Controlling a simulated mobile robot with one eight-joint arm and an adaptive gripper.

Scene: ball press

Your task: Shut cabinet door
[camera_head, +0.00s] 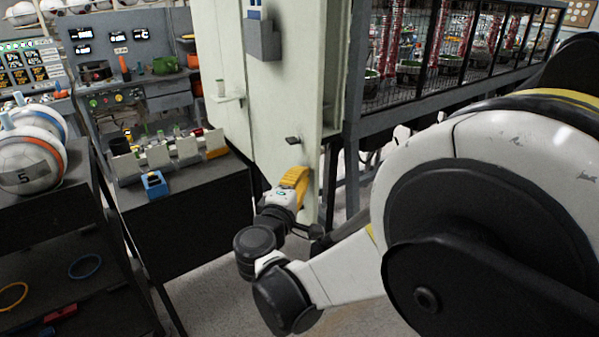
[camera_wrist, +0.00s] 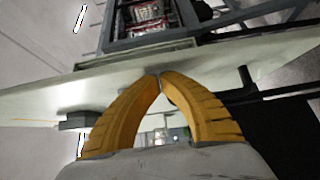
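The cabinet door (camera_head: 285,95) is a pale grey-green panel, standing ajar beside the cabinet's frame in the head view. A small dark handle (camera_head: 293,141) sticks out low on it. My gripper (camera_head: 302,173) has yellow fingers and is at the lower part of the door, below the handle. In the wrist view, the fingertips of my gripper (camera_wrist: 160,76) meet with nothing seen between them. The tips are at the pale door panel (camera_wrist: 60,96), which spans that view; whether they touch it I cannot tell.
A black mesh cage (camera_head: 420,60) with plants adjoins the cabinet on the right. A dark workbench (camera_head: 185,200) with a control console stands at left. A shelf rack (camera_head: 70,190) holding balls is at far left. Grey floor (camera_head: 215,280) is open between them.

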